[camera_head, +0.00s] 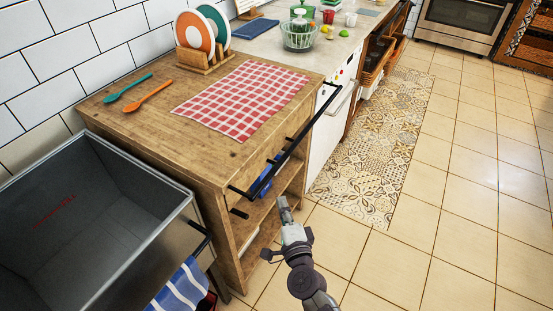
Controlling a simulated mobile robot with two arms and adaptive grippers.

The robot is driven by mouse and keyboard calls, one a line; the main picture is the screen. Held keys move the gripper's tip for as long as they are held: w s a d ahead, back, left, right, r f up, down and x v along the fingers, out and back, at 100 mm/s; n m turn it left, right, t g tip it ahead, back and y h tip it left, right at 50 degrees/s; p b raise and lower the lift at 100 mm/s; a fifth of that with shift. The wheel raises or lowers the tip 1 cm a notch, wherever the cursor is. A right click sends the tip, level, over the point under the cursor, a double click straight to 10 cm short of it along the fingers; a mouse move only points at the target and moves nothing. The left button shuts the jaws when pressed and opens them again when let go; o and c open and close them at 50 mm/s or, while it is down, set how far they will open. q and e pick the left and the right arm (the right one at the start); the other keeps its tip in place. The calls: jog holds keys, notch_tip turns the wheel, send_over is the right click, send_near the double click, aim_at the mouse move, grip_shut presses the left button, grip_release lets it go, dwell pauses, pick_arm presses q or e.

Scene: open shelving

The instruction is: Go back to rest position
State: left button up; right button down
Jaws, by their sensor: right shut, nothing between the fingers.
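My right gripper (284,205) shows at the lower middle of the head view, in front of the wooden shelf unit (216,167). Its fingers are shut with nothing between them. It is apart from the checked cloth and the spoons on the unit's top. My right arm runs down from it to the bottom edge. My left gripper is not in the picture.
A black rail (297,146) juts from the unit's front near my right gripper. A grey sink (66,208) stands at left, with a striped towel (182,287) in front. A patterned rug (378,140) and clear tiled floor (455,235) lie to the right.

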jog(key=s+d+f+n+g+p, duration=0.1)
jog(key=s+d+f+n+g, duration=0.45)
jog(key=f, duration=0.75)
jog(key=s+f+n+g+p, duration=0.2)
jog(key=s+f+n, duration=0.3)
jog(key=s+f, duration=0.6)
jog(key=s+d+f+n+g+h, duration=0.1)
jog(key=s+d+f+n+g, duration=0.1)
jog(key=s, duration=0.7)
jog(key=s+d+f+n+g+h+p, duration=0.1)
jog(key=s+d+f+n+g, duration=0.2)
jog(key=s+d+f, duration=0.4)
jog(key=s+d+f+n+g+h, duration=0.1)
jog(key=s+d+f+n+g, duration=0.1)
jog(key=s+d+f+g, duration=0.2)
jog(key=s+f, duration=0.3)
jog(key=s, duration=0.5)
jog(key=shift+d+n+p, duration=0.35)
jog(key=shift+d, duration=0.05)
